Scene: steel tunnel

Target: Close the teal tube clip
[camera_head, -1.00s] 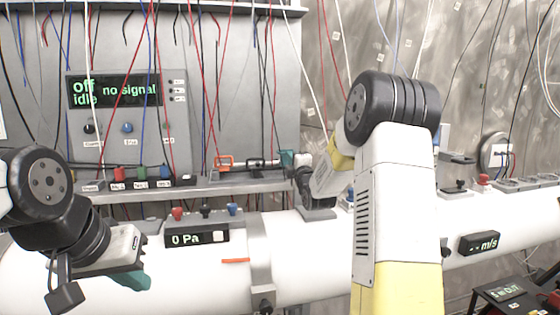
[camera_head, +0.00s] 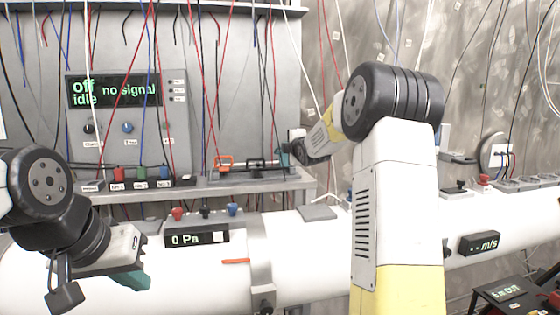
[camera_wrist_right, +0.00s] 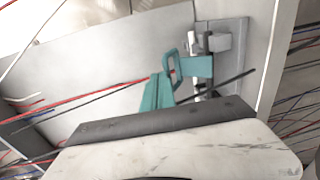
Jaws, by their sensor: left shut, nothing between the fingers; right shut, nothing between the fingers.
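The teal tube clip (camera_wrist_right: 196,67) shows in the right wrist view as a teal bar and loop beside a grey plate. Whether its lever is fully down I cannot tell. My right gripper (camera_wrist_right: 158,93) is shut and empty, its teal fingers close against the clip's near side; contact is unclear. In the head view the right gripper (camera_head: 286,156) reaches left at the shelf's right end, where its teal tips and the clip blend together. My left gripper (camera_head: 135,281) is shut and empty at lower left, in front of the white pipe, away from the clip.
An orange clip (camera_head: 224,163) sits left on the same shelf (camera_head: 255,185). The white pipe (camera_head: 215,265) runs below, with a pressure display (camera_head: 196,236) on it. A panel (camera_head: 130,120) reads off, idle, no signal. Thin wires hang in front.

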